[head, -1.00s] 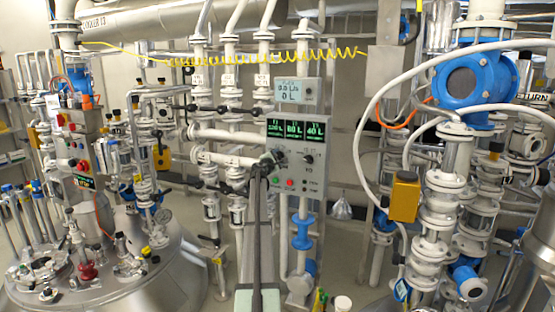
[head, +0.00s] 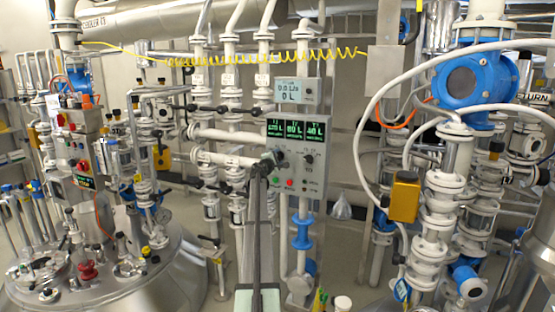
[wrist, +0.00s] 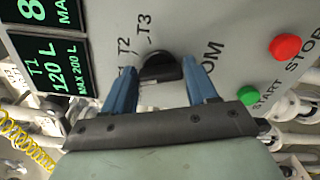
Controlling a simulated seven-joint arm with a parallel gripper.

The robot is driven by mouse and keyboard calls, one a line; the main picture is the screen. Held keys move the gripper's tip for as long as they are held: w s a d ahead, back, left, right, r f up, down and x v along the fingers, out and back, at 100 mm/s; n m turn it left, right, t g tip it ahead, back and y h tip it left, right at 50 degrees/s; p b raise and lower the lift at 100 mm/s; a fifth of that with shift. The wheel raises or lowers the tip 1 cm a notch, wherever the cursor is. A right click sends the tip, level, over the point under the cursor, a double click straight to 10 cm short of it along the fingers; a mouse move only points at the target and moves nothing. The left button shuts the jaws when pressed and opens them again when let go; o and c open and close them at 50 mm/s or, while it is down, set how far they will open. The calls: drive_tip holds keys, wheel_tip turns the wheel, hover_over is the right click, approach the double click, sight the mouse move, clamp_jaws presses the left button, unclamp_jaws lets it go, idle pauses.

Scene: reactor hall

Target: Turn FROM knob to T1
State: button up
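The control panel (head: 318,176) is a grey box at the centre of the head view. Its FROM knob is black and shows large in the wrist view (wrist: 160,68). The T2 and T3 marks stand beside the knob; part of the FROM label is hidden by a finger. My gripper (wrist: 159,66) is open, with one blue finger on each side of the knob. I cannot tell whether the fingers touch it, or which mark the knob points to. In the head view my gripper (head: 268,161) is at the panel's left part and partly covers the knob area.
A second black knob (head: 309,159) sits to the right on the panel. A green START button (wrist: 247,95) and a red STOP button (wrist: 285,47) lie close to the right finger. Green displays (wrist: 48,65) read T1 120 L and more. Pipes surround the panel.

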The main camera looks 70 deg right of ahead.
drive_tip(key=o, duration=0.4)
drive_tip(key=shift+c, duration=0.2)
drive_tip(key=a, duration=1.4)
drive_tip(key=shift+d, duration=0.1)
